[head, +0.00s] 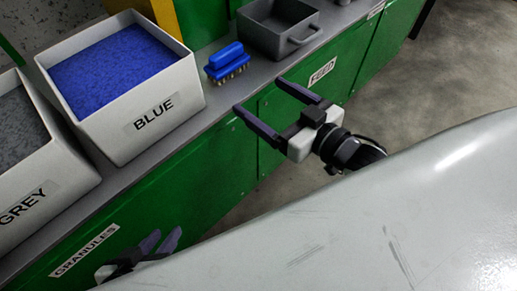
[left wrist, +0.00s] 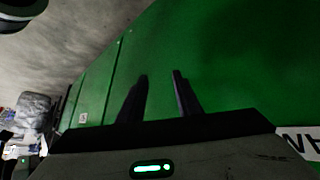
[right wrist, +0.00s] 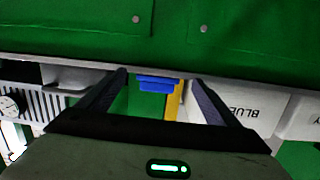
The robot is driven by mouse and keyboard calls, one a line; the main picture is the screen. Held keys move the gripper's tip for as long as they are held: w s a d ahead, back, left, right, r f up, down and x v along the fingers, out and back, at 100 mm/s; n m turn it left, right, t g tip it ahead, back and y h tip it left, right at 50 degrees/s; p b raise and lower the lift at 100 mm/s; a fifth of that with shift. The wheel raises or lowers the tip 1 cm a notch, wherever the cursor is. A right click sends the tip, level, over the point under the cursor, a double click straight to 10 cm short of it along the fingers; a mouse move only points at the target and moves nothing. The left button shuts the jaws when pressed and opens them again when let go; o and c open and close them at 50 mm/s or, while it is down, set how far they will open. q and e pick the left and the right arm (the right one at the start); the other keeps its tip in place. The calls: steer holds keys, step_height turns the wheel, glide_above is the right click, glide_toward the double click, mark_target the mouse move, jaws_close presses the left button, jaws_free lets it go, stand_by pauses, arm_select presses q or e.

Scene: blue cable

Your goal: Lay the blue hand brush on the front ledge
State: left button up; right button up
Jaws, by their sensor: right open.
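The blue hand brush (head: 228,62) sits upright on the grey ledge (head: 216,100), bristles down, between the white BLUE bin and the grey tray. It also shows in the right wrist view (right wrist: 157,84), framed between the fingers but farther off. My right gripper (head: 261,95) is open and empty, in front of the ledge's edge, apart from the brush. My left gripper (head: 161,240) is low in front of the green cabinet. Its fingers show parted and empty in the left wrist view (left wrist: 159,77).
The white BLUE bin (head: 172,105) and the GREY bin (head: 45,205) stand left of the brush. A grey handled tray (head: 272,42) stands to its right. Green cabinet fronts (head: 215,170) drop below the ledge. A yellow upright (head: 162,14) rises behind.

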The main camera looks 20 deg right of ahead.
steer(key=s+a+f+g, duration=0.4)
steer(key=s+f, duration=0.2)
steer(key=f, duration=0.2)
steer(key=s+a+f+g, duration=0.4)
steer(key=s+f, duration=0.2)
steer(key=f, duration=0.3)
steer(key=shift+s+a+h, duration=0.2)
steer(key=shift+s+h, duration=0.1)
steer(key=shift+h, duration=0.1)
